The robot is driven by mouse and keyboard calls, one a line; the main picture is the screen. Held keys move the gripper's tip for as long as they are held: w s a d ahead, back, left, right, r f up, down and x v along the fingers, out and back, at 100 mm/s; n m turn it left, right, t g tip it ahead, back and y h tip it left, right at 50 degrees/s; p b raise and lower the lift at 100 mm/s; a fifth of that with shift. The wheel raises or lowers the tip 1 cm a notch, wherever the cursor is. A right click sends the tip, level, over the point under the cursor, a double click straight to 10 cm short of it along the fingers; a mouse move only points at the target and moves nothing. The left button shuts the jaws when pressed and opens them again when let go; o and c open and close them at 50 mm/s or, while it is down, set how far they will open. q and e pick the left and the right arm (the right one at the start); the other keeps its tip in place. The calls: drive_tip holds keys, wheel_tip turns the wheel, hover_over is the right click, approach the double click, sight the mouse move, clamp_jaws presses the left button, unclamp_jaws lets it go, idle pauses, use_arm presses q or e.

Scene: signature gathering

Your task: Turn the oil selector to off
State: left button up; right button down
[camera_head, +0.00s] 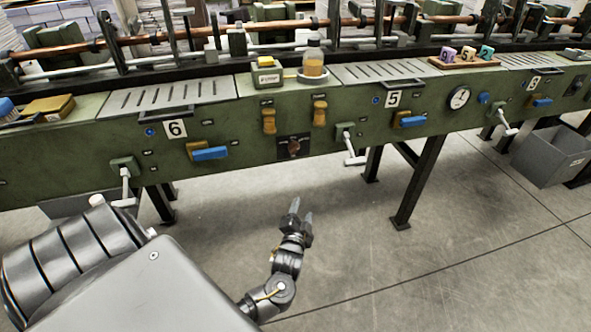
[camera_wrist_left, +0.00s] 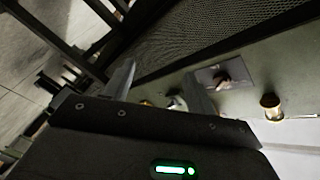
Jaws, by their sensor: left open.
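The likely oil selector (camera_head: 293,147) is a reddish-brown knob on a small dark plate, low on the green machine front between stations 6 and 5. Its lettering is too small to read. What looks like the same plate and knob shows in the left wrist view (camera_wrist_left: 225,73), tilted, beyond the fingers. My left gripper (camera_head: 301,214) is open and empty, with its fingers pointing up toward the machine, below the knob in the picture and apart from it. Its two fingers also show in the left wrist view (camera_wrist_left: 160,85). My right gripper is not in view.
Crank levers stick out at left (camera_head: 125,185) and right (camera_head: 350,145). Blue-handled levers (camera_head: 210,153) (camera_head: 412,121) flank it. A bottle (camera_head: 313,62) stands on top. The floor (camera_head: 400,270) in front is clear.

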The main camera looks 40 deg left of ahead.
sight(295, 152)
use_arm(q)
wheel_tip(295, 152, up, 12)
drive_tip(key=s+a+n+y+b, duration=0.1)
drive_tip(key=a+n+y+b, duration=0.2)
drive_tip(key=y, duration=0.2)
drive_tip(key=shift+m+t, duration=0.3)
drive_tip(key=shift+t, duration=0.1)
drive_tip(key=x, duration=0.9)
drive_tip(key=shift+w+b, duration=0.2)
drive_tip(key=shift+b, duration=0.15)
drive_tip(key=shift+w+a+r, duration=0.1)
drive_tip(key=shift+w+a, duration=0.25)
drive_tip(key=shift+w, duration=0.1)
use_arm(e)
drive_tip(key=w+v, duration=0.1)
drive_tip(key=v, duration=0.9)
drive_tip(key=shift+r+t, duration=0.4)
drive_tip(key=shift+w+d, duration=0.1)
use_arm(q)
drive_tip(key=c, duration=0.8)
drive_tip(key=shift+d, duration=0.15)
drive_tip(key=shift+c, duration=0.9)
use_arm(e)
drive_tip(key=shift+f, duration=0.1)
